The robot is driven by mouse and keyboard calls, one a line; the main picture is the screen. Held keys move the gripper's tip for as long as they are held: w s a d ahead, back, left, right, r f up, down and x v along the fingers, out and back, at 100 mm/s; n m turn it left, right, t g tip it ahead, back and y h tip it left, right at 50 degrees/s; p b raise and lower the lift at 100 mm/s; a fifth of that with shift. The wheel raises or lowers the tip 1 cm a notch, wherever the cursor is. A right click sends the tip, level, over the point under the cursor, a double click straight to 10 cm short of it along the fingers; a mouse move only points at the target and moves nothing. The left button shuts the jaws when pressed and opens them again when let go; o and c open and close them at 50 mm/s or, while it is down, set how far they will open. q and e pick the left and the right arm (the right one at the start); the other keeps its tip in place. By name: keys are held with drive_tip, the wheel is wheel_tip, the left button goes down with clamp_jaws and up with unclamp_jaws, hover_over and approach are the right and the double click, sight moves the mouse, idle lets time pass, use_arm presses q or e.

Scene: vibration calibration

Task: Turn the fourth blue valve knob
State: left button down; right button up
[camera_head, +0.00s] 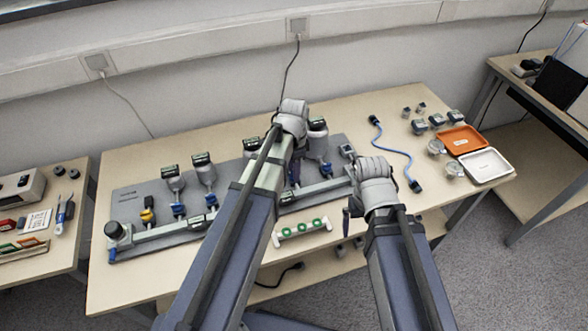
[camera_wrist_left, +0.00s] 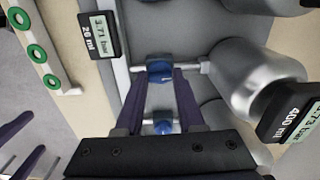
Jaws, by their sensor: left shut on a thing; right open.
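In the left wrist view my left gripper (camera_wrist_left: 161,78) has its two dark fingers on either side of a blue valve knob (camera_wrist_left: 160,67) and is shut on it. The knob sits on a thin metal pipe leading to a grey canister. A second blue knob (camera_wrist_left: 163,126) shows further down between the fingers. In the head view blue knobs stand at the left (camera_head: 178,209), in the middle (camera_head: 211,200) and right of my left gripper (camera_head: 326,169). My left arm hides the held knob there. My right gripper (camera_head: 349,207) is open and empty at the board's right end.
The grey board (camera_head: 128,197) carries several canisters with displays and a yellow knob (camera_head: 147,216). A white strip with green rings (camera_head: 302,229) lies in front. A blue cable (camera_head: 395,151), an orange tray (camera_head: 460,140) and a white tray (camera_head: 486,166) lie to the right.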

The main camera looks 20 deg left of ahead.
use_arm(q)
drive_tip(key=shift+m, duration=0.3)
idle(0.4)
drive_tip(key=c, duration=0.5)
unclamp_jaws()
wheel_tip(320, 180, up, 8)
drive_tip(key=p, duration=0.8)
drive_tip(key=shift+f, duration=0.1)
drive_tip(key=shift+f, duration=0.1)
